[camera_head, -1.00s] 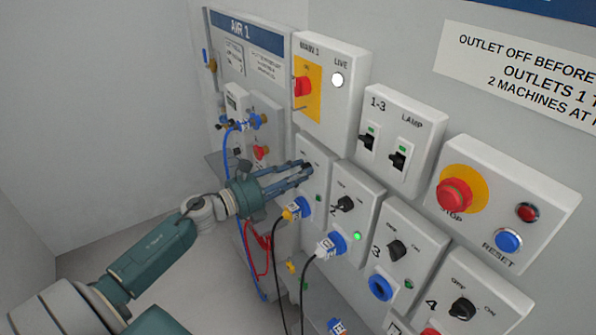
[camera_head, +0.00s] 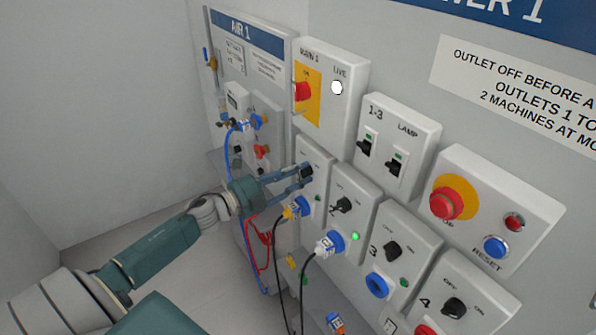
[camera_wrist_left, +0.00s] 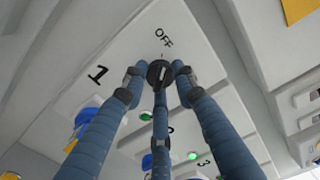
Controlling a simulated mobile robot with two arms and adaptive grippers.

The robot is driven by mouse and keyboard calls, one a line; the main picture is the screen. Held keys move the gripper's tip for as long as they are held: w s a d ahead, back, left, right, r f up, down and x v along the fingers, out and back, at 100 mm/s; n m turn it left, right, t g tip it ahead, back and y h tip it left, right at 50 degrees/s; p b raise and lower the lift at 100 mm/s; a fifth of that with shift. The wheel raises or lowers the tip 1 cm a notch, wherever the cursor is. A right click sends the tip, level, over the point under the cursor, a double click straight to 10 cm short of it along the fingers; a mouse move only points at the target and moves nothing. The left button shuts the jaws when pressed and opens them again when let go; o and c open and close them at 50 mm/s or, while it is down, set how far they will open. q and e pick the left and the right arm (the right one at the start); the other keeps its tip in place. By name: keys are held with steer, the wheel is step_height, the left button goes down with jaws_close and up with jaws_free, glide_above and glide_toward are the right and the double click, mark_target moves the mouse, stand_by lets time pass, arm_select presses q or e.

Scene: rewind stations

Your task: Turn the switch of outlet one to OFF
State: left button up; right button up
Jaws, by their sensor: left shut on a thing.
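The outlet one panel (camera_head: 313,160) is a white box on the wall. In the left wrist view its face shows a "1" (camera_wrist_left: 97,75) and the word OFF (camera_wrist_left: 164,38). Its black switch knob (camera_wrist_left: 159,72) sits just below OFF, and its handle appears to line up with that word. My left gripper (camera_head: 304,174) is shut on this knob, its blue-grey fingers around it. They partly hide the knob in both views. The outlet one lamp (camera_head: 318,198) looks dark green, not bright. My right gripper is out of view.
Outlet two (camera_head: 344,204) stands to the right, with a bright green lamp (camera_head: 355,236) and a plug (camera_head: 331,243). The main switch box (camera_head: 342,108) is above. The AIR 1 panel (camera_head: 240,30) with hoses is at left. A red stop button (camera_head: 446,204) is further right.

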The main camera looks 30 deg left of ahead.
arm_select(q)
steer(key=shift+s+d+f+n, duration=0.15)
steer(key=shift+f+n, duration=0.1)
steer(key=shift+n, duration=0.35)
steer(key=o, duration=0.9)
steer(key=shift+o, duration=1.3)
steer(key=shift+r, duration=0.15)
steer(key=shift+s+a, duration=0.3)
steer(key=shift+s, duration=0.1)
steer(key=v, duration=1.1)
